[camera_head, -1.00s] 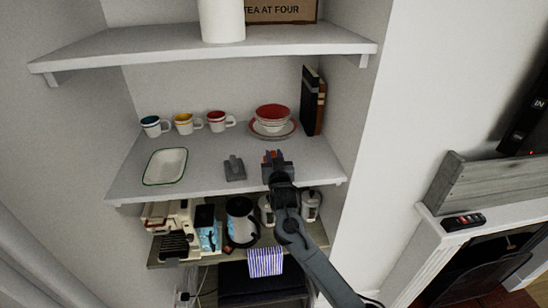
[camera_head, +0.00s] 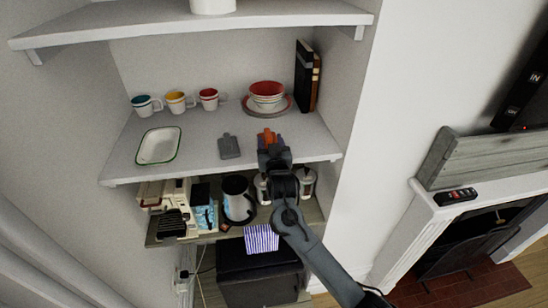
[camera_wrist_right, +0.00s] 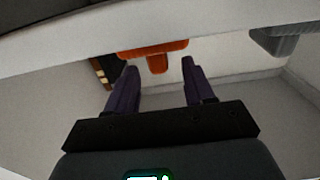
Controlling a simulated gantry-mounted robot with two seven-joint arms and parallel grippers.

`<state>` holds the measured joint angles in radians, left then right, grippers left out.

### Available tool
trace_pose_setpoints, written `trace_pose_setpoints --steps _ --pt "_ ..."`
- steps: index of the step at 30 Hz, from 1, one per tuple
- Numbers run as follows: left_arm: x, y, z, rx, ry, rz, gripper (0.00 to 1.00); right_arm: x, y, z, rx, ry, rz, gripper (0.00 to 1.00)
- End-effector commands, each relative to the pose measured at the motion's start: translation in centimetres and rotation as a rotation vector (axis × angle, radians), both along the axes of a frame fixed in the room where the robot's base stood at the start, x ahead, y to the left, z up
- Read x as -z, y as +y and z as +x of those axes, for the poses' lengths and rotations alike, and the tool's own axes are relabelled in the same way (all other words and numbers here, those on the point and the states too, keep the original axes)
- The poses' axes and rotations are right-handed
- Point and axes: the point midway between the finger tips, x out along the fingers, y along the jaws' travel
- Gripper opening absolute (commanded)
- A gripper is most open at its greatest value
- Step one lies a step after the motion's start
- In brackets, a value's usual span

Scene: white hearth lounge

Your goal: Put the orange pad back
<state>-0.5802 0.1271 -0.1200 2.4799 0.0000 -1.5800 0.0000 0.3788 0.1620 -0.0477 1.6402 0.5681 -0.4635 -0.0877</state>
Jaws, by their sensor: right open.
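The orange pad (camera_head: 267,134) is on the middle shelf (camera_head: 200,164), near its front right, partly hidden behind my right gripper (camera_head: 271,146). In the right wrist view the orange pad (camera_wrist_right: 150,47) shows as a flat bar with a short tab. The tab lies between the spread fingertips of my right gripper (camera_wrist_right: 159,67). The fingers are apart, with gaps on both sides of the tab. A grey pad (camera_head: 229,147) of similar look lies to the left, and it also shows in the right wrist view (camera_wrist_right: 285,41). My left gripper is out of view.
A stacked red bowl and plates (camera_head: 267,96), books (camera_head: 307,76) and several mugs (camera_head: 178,102) stand behind. A white tray (camera_head: 158,146) lies left. An upper shelf (camera_head: 200,27) overhangs. Below are a kettle (camera_head: 237,201) and a striped cloth (camera_head: 261,239).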

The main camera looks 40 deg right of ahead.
Motion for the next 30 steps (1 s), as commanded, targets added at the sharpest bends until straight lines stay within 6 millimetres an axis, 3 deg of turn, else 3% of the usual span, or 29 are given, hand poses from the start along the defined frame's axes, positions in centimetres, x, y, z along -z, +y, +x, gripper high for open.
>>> trace_pose_setpoints --steps 9,16,19,23,25,29,30 --pt "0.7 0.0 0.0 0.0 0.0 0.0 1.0 0.2 2.8 -4.8 -0.001 0.001 0.003 0.53" --pt "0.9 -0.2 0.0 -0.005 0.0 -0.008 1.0 0.1 3.7 -6.4 -0.001 0.001 0.002 0.53" --pt "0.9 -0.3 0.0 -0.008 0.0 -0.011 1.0 1.0 4.3 -6.9 -0.02 0.027 0.01 0.53" --pt "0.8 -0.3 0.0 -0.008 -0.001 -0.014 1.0 4.6 6.5 -8.5 -0.108 0.138 0.045 0.53" --pt "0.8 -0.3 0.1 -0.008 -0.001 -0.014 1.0 7.8 8.5 -10.4 -0.182 0.244 0.075 0.53" --pt "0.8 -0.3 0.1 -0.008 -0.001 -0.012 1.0 14.1 12.9 -16.2 -0.333 0.499 0.138 0.53" --pt "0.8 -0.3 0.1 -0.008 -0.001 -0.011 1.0 15.9 14.2 -18.5 -0.375 0.586 0.152 0.53"
